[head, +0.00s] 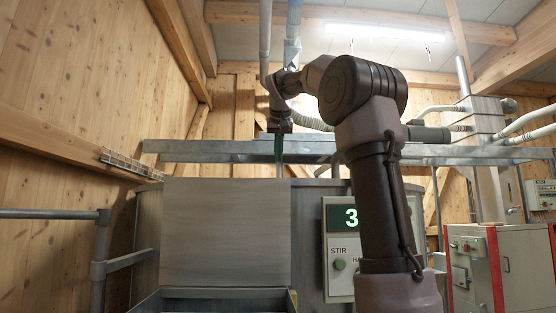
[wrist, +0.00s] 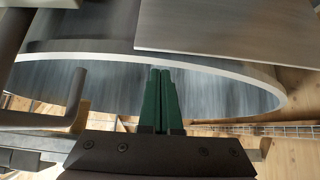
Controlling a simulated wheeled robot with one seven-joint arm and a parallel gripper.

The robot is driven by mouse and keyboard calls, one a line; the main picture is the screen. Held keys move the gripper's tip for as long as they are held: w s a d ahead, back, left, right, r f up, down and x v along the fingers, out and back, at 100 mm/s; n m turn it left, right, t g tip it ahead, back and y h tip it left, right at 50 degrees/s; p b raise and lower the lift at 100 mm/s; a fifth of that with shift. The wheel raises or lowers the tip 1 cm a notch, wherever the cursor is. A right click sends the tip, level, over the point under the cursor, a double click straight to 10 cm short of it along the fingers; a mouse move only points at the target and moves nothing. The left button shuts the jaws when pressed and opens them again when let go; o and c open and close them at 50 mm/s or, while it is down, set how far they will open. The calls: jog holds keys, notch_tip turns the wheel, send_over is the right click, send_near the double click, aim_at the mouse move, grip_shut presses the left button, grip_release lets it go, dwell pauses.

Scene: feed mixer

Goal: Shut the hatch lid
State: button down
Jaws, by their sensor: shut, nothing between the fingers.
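The hatch lid (head: 225,235) is a flat grey metal panel standing raised at the front of the round mixer tub (head: 312,225). Below it is the hatch frame (head: 215,294) at the bottom of the head view. My gripper (head: 279,172) points down at the lid's top right edge, and its green fingers seem to reach behind that edge. In the wrist view my gripper (wrist: 161,72) is shut and empty, its fingers side by side in front of the tub's curved rim (wrist: 225,70). The lid (wrist: 230,28) fills the upper right there. I cannot tell whether the fingers touch it.
A metal beam (head: 220,151) crosses behind the lid. A control panel (head: 341,252) with a green "3" display and a STIR button is right of the lid. A grey railing (head: 50,214) stands at left, and a red-edged cabinet (head: 500,265) at right.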

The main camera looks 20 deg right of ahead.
jog(key=x, duration=0.8)
jog(key=shift+s, duration=0.1)
jog(key=shift+s, duration=0.1)
